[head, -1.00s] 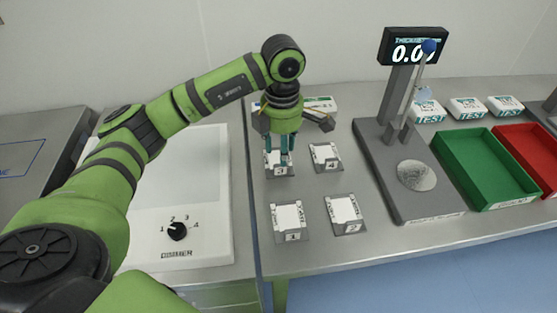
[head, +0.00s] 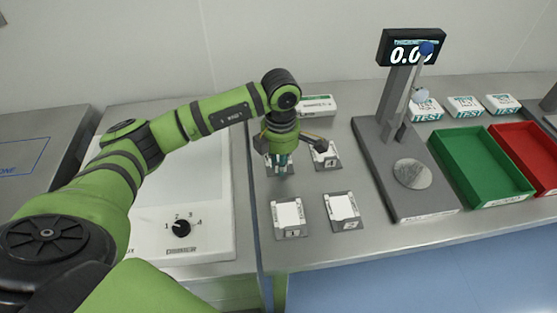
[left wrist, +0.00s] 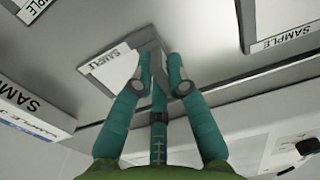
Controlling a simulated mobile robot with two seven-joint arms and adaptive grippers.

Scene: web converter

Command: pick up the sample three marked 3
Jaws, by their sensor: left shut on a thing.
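Sample three sits at the back left of the group of white samples, mostly hidden by my left gripper (head: 281,166) in the head view. My left gripper points down over it, its teal fingers drawn together on it. In the left wrist view the fingers (left wrist: 160,65) are closed at the edge of a white piece lettered SAMPLE (left wrist: 112,67), taken to be sample three. Its number cannot be read there. Whether it is clear of its grey holder cannot be told. My right gripper is not in view.
Sample four (head: 325,152) stands close on the right; two more samples (head: 289,213) (head: 342,207) lie in front. A white-green box (head: 318,105) is behind. A scale (head: 411,172), a green tray (head: 484,207) and a red tray (head: 551,184) are to the right.

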